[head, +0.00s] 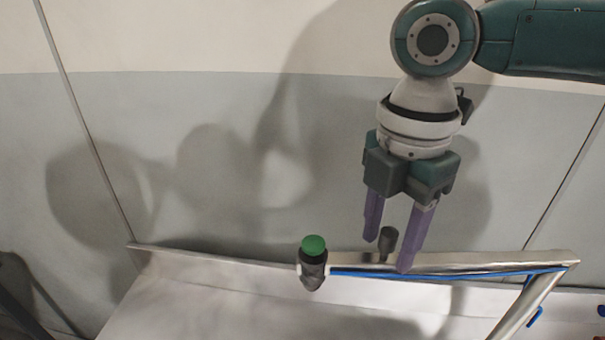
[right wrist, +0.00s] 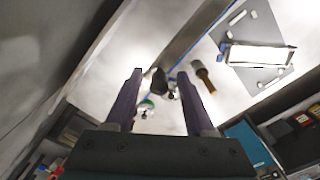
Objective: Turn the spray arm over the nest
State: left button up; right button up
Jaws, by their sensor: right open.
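The spray arm (head: 470,262) is a shiny metal bar with a blue line along it, above a pale bench top. Its left end carries a dark nozzle head with a green cap (head: 313,246). A dark upright knob (head: 388,243) stands on the bar. My right gripper (head: 388,254) is open, its purple fingers pointing down on either side of the knob, with no clear contact. In the right wrist view the dark knob (right wrist: 160,83) appears between the fingertips. I cannot identify the nest for sure. My left gripper is not in view.
The right wrist view shows a grey plate with a white framed piece (right wrist: 258,55) and a dark, yellow-tipped object (right wrist: 204,77). A raised metal edge (head: 210,259) runs along the back of the bench, before a grey wall. The bench's left part is clear.

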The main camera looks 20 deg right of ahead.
grip_shut()
dwell(0.5)
dwell(1.0)
